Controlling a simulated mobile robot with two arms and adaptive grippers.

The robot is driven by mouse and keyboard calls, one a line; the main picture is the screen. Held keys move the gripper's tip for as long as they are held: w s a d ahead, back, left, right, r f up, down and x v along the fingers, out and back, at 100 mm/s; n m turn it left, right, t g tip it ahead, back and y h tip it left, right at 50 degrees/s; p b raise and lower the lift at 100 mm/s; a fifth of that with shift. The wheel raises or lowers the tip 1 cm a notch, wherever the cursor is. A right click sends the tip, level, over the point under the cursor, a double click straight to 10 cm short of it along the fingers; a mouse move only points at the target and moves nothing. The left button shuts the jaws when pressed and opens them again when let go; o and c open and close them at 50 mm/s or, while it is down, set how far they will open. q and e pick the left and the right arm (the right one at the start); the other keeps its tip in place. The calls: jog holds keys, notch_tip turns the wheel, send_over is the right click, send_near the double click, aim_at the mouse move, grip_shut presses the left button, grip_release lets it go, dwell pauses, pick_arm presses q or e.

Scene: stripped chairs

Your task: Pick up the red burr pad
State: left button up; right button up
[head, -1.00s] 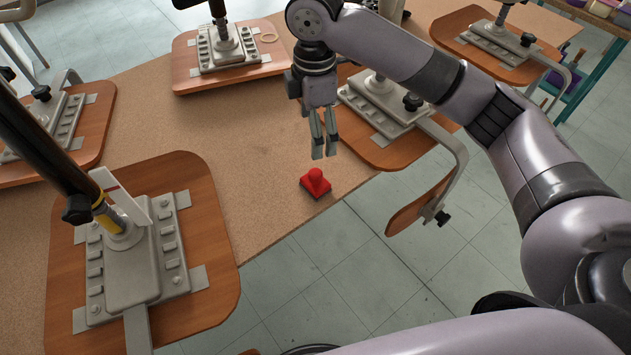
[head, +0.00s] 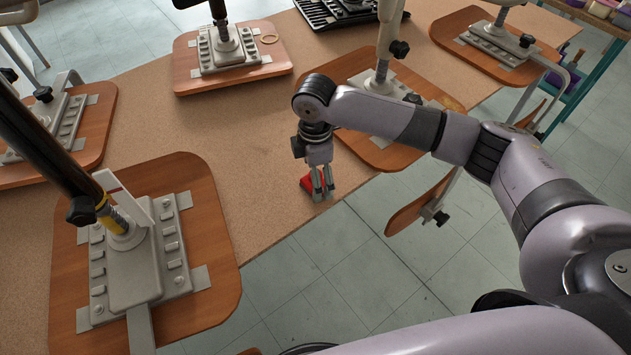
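The red burr pad (head: 306,183) lies on the tan tabletop (head: 255,150) close to its front edge, mostly hidden behind my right gripper. My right gripper (head: 322,196) points down right over the pad, its fingers in front of it in this view. A narrow gap shows between the two fingers. I cannot tell whether they straddle the pad or touch it. My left gripper is not in the picture.
Upturned chair seats with grey base plates stand around the pad: one at the near left (head: 215,235), one behind the gripper (head: 365,95), one at the back (head: 235,75). A black tray-like item (head: 318,14) lies at the back. The table left of the pad is clear.

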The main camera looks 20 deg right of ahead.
jog(key=shift+f, duration=1.25)
jog(key=shift+c, duration=0.5)
jog(key=c, duration=1.1)
